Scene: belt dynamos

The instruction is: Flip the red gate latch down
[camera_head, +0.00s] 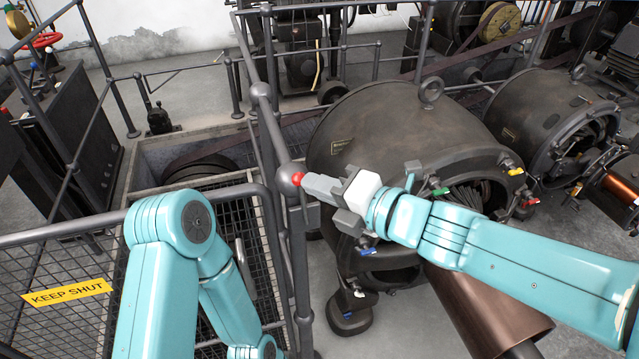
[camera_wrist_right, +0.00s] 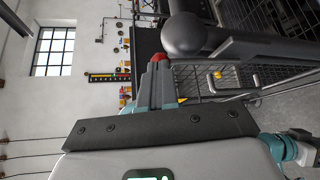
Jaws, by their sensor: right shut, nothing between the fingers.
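The red latch end (camera_head: 297,179) is a small red knob at the railing post, beside the post's ball joint. My right gripper (camera_head: 307,184) is shut and empty, its fingertips right at the red knob; touching or just short of it, I cannot tell. In the right wrist view the red knob (camera_wrist_right: 160,57) shows just beyond the closed fingertips (camera_wrist_right: 157,66). The rest of the latch is hidden behind the fingers.
Grey railings (camera_head: 268,120) and their post stand right by my right gripper. A large dark dynamo (camera_head: 390,130) lies just behind my right arm, with a second dynamo (camera_head: 545,115) further right. A sunken pit (camera_head: 150,150) with a wheel lies behind the railings.

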